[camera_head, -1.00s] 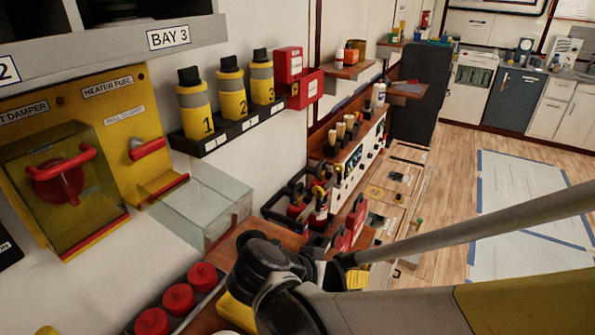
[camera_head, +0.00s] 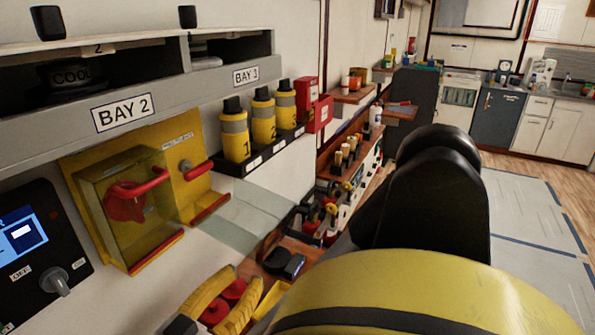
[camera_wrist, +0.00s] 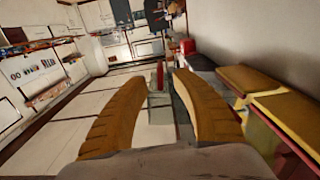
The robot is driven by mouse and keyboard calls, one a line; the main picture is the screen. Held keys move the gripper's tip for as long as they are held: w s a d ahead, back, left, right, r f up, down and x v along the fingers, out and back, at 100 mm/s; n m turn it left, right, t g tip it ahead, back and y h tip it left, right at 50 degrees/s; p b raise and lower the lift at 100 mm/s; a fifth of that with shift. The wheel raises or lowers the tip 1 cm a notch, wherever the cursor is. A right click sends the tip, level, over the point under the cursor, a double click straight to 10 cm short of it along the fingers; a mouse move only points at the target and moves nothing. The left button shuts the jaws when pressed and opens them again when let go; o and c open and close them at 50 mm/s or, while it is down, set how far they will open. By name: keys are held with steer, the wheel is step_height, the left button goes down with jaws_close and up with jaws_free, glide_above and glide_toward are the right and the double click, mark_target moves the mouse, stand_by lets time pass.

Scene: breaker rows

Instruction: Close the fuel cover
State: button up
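The fuel cover (camera_head: 240,218) is a clear box-like cover below the yellow HEATER FUEL panel (camera_head: 188,158). It hangs open, sticking out from the wall below the panel's red handle (camera_head: 196,171). My gripper (camera_head: 247,277) is low in front of the wall, below the cover, its two yellow fingers apart. In the wrist view my gripper (camera_wrist: 160,80) is also open, with nothing clearly held between the fingers. A thin red upright piece shows beyond the fingertips there; I cannot tell what it belongs to. Whether a finger touches the cover is unclear.
A closed clear cover (camera_head: 150,215) over a red handle is left of the fuel panel. Numbered yellow bottles (camera_head: 235,135) stand on a shelf above right. Red round objects (camera_head: 232,290) lie by the fingers. My arm blocks the lower right.

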mark_target(269, 249)
steer(key=b+x, duration=0.1)
steer(key=x, duration=0.8)
steer(key=shift+w+f+b, duration=0.1)
steer(key=shift+w+b, duration=0.05)
steer(key=shift+b, duration=0.15)
jaws_close()
